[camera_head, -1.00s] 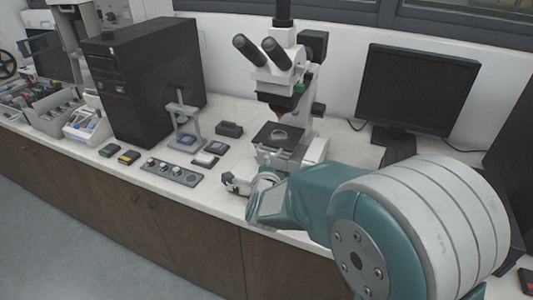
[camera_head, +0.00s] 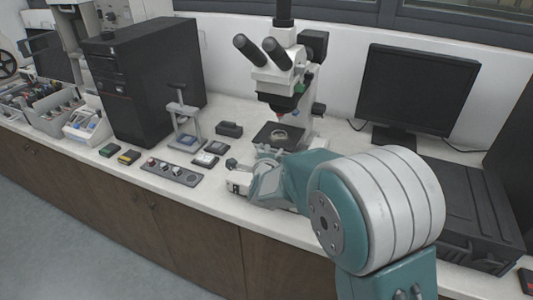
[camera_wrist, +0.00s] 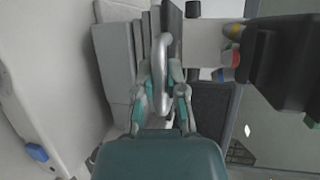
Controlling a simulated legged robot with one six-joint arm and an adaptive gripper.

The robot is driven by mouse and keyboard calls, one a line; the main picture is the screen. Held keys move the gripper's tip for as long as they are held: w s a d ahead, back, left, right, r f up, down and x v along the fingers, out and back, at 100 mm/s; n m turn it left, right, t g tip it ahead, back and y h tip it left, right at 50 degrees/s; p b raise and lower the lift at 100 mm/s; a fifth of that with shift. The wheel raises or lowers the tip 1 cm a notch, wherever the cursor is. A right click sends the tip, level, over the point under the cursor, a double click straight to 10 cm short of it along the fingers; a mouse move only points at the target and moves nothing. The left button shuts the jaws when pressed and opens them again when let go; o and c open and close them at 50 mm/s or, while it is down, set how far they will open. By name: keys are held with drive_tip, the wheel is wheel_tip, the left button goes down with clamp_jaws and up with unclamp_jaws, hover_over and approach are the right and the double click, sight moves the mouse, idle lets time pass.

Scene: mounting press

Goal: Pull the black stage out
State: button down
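The black stage (camera_head: 271,134) is a flat dark plate with a pale round piece on it, below the microscope head (camera_head: 285,82). My gripper (camera_head: 266,152) is at the near edge of the stage in the head view. Its fingers are small there and partly hidden by my arm. In the wrist view, my gripper (camera_wrist: 161,72) has its two fingers apart, one on each side of a curved grey handle (camera_wrist: 161,80). I cannot tell whether they touch it. A dark flat surface (camera_wrist: 210,108) lies to the right of the fingers.
A small press stand (camera_head: 184,140), a control strip with knobs (camera_head: 172,172) and small boxes stand left of the microscope. A black computer tower (camera_head: 145,85) is farther left. A monitor (camera_head: 416,90) and a black case (camera_head: 465,215) are at the right.

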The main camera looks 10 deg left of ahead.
drive_tip(key=s+a, duration=0.2)
drive_tip(key=s, duration=0.6)
drive_tip(key=shift+s+f, duration=0.15)
drive_tip(key=shift+f, duration=0.05)
drive_tip(key=c, duration=0.7)
unclamp_jaws()
drive_tip(key=shift+a, duration=0.1)
drive_tip(key=shift+r, duration=0.1)
drive_tip(key=v, duration=1.1)
drive_tip(key=shift+s, duration=0.4)
